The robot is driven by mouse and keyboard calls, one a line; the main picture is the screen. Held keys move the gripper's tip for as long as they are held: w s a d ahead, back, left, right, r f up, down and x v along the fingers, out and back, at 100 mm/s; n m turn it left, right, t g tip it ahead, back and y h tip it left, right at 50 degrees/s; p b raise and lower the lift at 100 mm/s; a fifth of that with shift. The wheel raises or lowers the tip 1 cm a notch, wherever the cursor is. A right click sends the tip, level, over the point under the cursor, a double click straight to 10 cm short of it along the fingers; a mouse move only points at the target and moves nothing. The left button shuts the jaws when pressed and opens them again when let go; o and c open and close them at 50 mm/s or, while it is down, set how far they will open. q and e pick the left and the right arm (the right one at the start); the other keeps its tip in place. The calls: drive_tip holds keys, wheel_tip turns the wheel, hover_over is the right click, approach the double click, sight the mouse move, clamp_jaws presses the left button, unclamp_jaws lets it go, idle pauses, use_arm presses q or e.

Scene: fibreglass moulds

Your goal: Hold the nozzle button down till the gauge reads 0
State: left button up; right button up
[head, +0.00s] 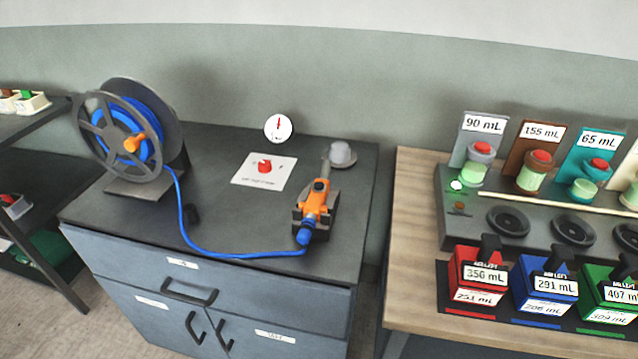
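The orange nozzle (313,203) rests in a dark holder on the grey cabinet top, its tip pointing away toward a small pale grey cup (341,153). A small dark spot shows on its upper side; I cannot tell whether that is the button. A blue hose (235,254) joins its near end to the reel. The round white gauge (278,128) stands at the back of the cabinet. Its red needle points about straight up; its markings are too small to read. Neither of my grippers is in view, and nothing touches the nozzle.
A hose reel (128,135) with an orange handle stands at the cabinet's left. A red knob (264,166) sits on a white plate. The wooden bench (415,240) at right holds labelled jars and red, blue and green containers. The cabinet top (240,220) is mostly clear around the hose.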

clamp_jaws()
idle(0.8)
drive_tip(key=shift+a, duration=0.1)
